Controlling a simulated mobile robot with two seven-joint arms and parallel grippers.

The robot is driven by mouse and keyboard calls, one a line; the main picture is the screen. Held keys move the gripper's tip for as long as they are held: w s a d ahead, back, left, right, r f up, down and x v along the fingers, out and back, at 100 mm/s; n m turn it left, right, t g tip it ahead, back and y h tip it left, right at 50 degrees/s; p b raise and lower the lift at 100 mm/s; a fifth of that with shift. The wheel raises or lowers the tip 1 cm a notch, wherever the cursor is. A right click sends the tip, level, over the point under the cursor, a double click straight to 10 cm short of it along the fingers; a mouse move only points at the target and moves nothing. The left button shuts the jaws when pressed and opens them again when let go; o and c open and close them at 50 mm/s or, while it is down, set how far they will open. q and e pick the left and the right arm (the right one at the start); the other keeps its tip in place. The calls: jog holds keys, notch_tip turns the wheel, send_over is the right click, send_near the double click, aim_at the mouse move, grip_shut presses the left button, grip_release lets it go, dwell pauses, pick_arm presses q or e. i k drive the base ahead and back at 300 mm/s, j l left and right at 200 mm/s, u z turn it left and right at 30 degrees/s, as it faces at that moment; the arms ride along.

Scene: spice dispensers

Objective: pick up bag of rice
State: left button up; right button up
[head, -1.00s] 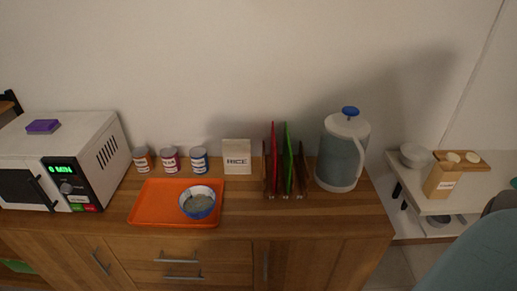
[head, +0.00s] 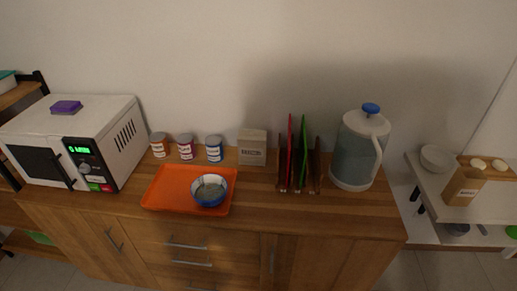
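The bag of rice (head: 252,147) is a small pale box-like bag with dark lettering. It stands upright at the back of the wooden sideboard (head: 330,216), near the wall. It is between the blue-labelled can and the rack of boards. Neither of my grippers is in the head view.
An orange tray (head: 160,198) with a blue bowl (head: 209,190) lies in front of the bag to the left. Three cans (head: 186,147) stand left of the bag. A rack with red and green boards (head: 303,150) and a large jug (head: 356,150) stand right. A microwave (head: 80,140) is at left.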

aim_at(251, 144)
jog(key=i+j, duration=0.1)
jog(key=j, duration=0.4)
jog(key=i+j, duration=0.15)
jog(key=j, duration=0.35)
jog(key=i+j, duration=0.1)
jog(key=j, duration=0.4)
jog(key=i+j, duration=0.1)
jog(key=j, duration=0.45)
jog(key=i+j, duration=0.15)
jog(key=j, duration=0.35)
jog(key=i+j, duration=0.1)
jog(key=j, duration=0.4)
